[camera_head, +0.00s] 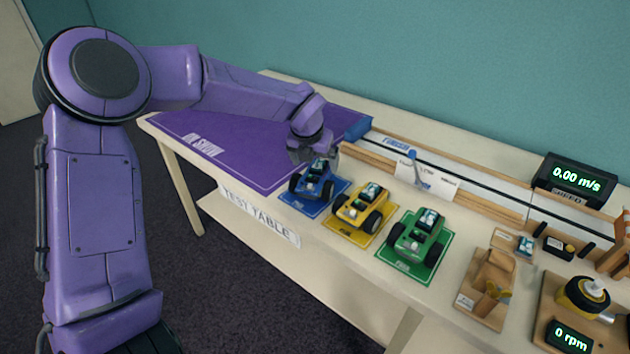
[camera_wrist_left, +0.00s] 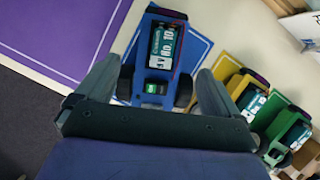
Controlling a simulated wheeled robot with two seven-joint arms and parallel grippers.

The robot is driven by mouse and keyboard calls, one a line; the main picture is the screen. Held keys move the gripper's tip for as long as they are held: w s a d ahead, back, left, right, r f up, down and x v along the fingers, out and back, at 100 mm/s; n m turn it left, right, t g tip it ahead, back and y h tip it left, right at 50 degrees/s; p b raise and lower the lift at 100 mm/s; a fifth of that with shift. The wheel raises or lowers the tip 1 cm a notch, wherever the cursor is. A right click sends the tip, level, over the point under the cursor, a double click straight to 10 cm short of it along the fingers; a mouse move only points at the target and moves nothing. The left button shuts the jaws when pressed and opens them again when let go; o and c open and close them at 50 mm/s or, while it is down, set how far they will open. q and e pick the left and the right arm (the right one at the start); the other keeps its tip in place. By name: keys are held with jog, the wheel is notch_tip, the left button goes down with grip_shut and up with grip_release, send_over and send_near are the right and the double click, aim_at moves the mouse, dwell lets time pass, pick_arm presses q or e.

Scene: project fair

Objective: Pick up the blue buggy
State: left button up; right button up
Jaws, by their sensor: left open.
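The blue buggy (camera_head: 313,184) stands on its blue mat (camera_head: 287,200) at the front of the test table, left of the other buggies. My left gripper (camera_head: 318,160) is open and comes down from behind and above it. In the left wrist view, the blue buggy (camera_wrist_left: 152,84) lies between the two spread fingers of the left gripper (camera_wrist_left: 157,78), with a teal battery on its top. I cannot tell whether the fingers touch it. My right gripper is not in view.
The yellow buggy (camera_head: 361,208) and green buggy (camera_head: 418,240) stand close by on the right, on their own mats. A purple mat (camera_head: 222,150) covers the table's left end. Behind runs a wooden-edged track (camera_head: 480,190).

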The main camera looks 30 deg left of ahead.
aim_at(316, 168)
pick_arm(q)
jog(key=x, duration=0.5)
jog(key=shift+s, duration=0.15)
jog(key=c, duration=1)
jog(key=shift+r, duration=0.15)
